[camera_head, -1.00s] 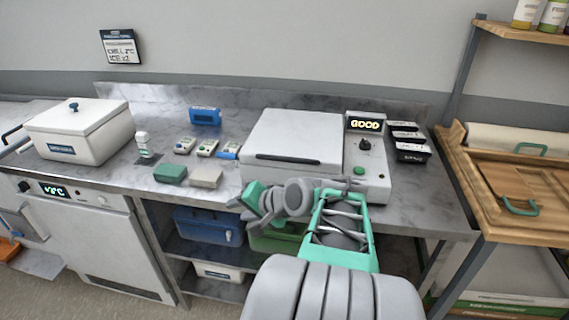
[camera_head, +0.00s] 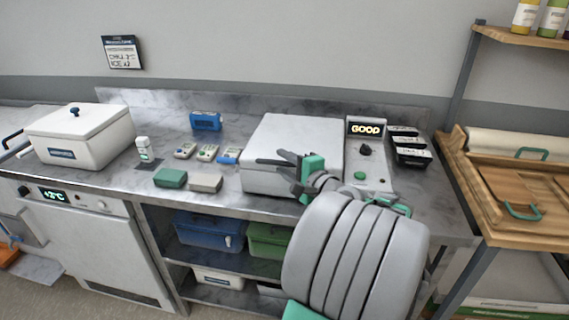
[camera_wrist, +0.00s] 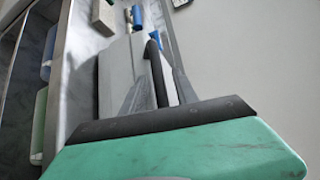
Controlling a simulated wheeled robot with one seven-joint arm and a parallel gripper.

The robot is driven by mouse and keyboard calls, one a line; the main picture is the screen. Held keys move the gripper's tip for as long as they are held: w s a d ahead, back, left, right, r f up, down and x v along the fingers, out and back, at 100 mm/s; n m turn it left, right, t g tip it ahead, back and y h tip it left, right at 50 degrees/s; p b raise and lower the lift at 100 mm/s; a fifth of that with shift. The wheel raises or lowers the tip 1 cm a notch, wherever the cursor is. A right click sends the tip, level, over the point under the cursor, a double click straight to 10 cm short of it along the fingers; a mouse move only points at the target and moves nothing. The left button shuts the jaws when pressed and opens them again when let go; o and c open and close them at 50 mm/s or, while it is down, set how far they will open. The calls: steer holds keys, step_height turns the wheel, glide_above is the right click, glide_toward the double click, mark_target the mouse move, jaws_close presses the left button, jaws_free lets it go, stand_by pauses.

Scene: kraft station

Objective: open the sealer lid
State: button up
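The sealer (camera_head: 262,183) is a pale box on the steel counter, and its flat white lid (camera_head: 297,130) is down. The lid's dark bar handle (camera_wrist: 156,72) runs between my fingers in the wrist view. My gripper (camera_head: 273,158) is at the lid's front edge in the head view, its fingers pointing left along the handle. The fingers (camera_wrist: 159,76) are spread with the handle between them, and gaps seem to show on both sides. My gripper and wrist hide most of the handle and the sealer's front right in the head view.
The control panel (camera_head: 366,128) reads GOOD, with a knob and green button below. Black trays (camera_head: 409,150) stand to its right. A green block (camera_head: 170,178) and a beige block (camera_head: 205,183) lie left of the sealer. A white lidded box (camera_head: 85,135) stands farther left.

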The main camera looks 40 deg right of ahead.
steer(key=shift+c, duration=0.4)
steer(key=shift+s, duration=0.1)
jaws_close()
stand_by(0.8)
